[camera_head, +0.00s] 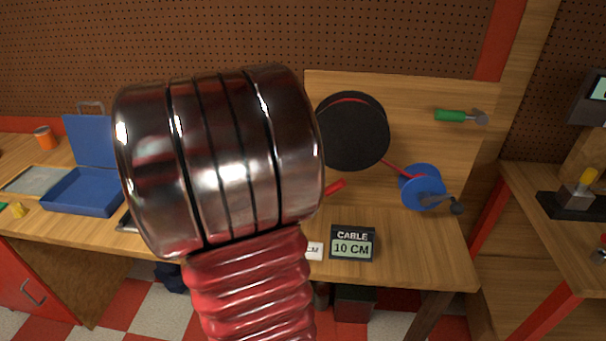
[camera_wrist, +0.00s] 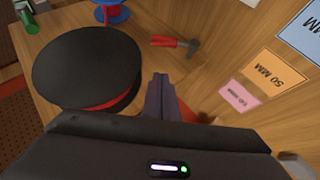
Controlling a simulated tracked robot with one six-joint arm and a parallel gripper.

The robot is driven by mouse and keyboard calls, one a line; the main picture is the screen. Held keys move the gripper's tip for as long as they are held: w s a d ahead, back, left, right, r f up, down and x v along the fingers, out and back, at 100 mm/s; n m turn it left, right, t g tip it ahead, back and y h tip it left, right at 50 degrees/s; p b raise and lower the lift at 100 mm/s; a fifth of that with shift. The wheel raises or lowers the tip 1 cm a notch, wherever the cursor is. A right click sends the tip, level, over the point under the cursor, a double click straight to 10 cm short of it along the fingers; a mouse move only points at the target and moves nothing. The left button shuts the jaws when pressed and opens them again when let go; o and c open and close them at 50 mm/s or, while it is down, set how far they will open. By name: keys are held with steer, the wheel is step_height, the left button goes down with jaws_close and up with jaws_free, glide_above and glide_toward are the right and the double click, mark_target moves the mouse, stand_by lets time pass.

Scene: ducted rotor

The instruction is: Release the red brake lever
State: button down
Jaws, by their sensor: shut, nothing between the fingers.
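The red brake lever (camera_wrist: 165,41) shows in the wrist view as a red handle with a dark grey end, to the right of a black round drum (camera_wrist: 85,65). In the head view only a short red piece of it (camera_head: 336,187) shows below the drum (camera_head: 352,130); the rest is hidden behind my arm. My gripper (camera_wrist: 160,82) is shut and empty. In the wrist view its fingers are beside the drum, below and apart from the lever. In the head view my gripper is hidden behind my arm.
A blue spool (camera_head: 421,186) with a crank is at the drum's right, with a red strip between them. A green-handled tool (camera_head: 458,116) is on the board. A cable display (camera_head: 352,243) reads 10 CM. An open blue box (camera_head: 85,190) stands at left.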

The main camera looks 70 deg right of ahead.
steer(key=shift+f, duration=0.1)
steer(key=s+a+f+x, duration=0.1)
steer(key=a+x, duration=0.1)
steer(key=x, duration=1)
steer(key=shift+s+d+f, duration=0.2)
steer(key=shift+s+f, duration=0.1)
steer(key=shift+s, duration=0.1)
